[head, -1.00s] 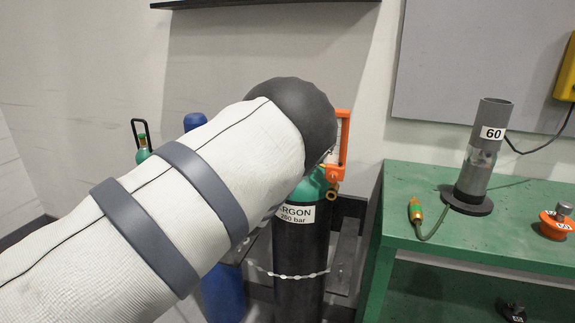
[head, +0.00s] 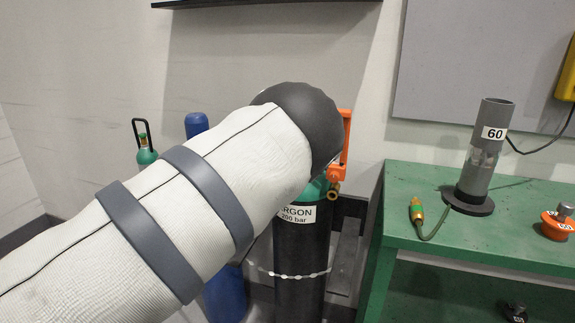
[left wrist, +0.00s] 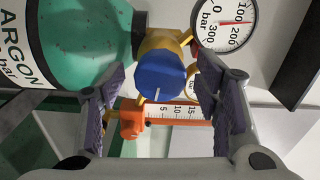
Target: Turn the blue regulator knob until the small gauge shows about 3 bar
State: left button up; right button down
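The blue regulator knob (left wrist: 158,78), with a white mark on its face, shows in the left wrist view on a brass regulator body (left wrist: 165,42). My left gripper (left wrist: 162,86) is open, with one finger on each side of the knob and gaps between. In the head view my left arm hides the knob and gripper. My right gripper is not in view.
The argon cylinder (head: 299,265) stands behind a chain (head: 290,275), left of a green bench (head: 400,200). An orange flowmeter (left wrist: 165,112) with a scale sits close to the gripper. A blue cylinder (head: 196,123) and another green-topped cylinder (head: 146,157) stand further left.

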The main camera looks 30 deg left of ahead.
pick_arm(q)
jog(key=v, duration=1.2)
jog(key=shift+f, duration=0.15)
jog(key=s+f+n+g, duration=0.45)
jog(key=s+f, duration=0.25)
jog(key=f, duration=0.4)
jog(key=s+f+n+g, duration=0.3)
jog(key=s+f+g, duration=0.25)
jog(key=f, duration=0.45)
jog(key=s+d+f+n+g+h, duration=0.1)
jog(key=s+d+f+n+g, duration=0.1)
jog(key=s, duration=0.6)
jog(key=s+d+f+n+g+h, duration=0.2)
jog(key=s+d+f+n+g, duration=0.1)
jog(key=s, duration=0.6)
jog(key=s+d+f+n+g+h, duration=0.1)
jog(key=s+d+f+n+g, duration=0.1)
jog(key=s+d+f, duration=0.3)
jog(key=s+d+g, duration=0.1)
jog(key=s, duration=0.2)
jog(key=shift+s+g, duration=0.2)
jog(key=shift+g, duration=0.2)
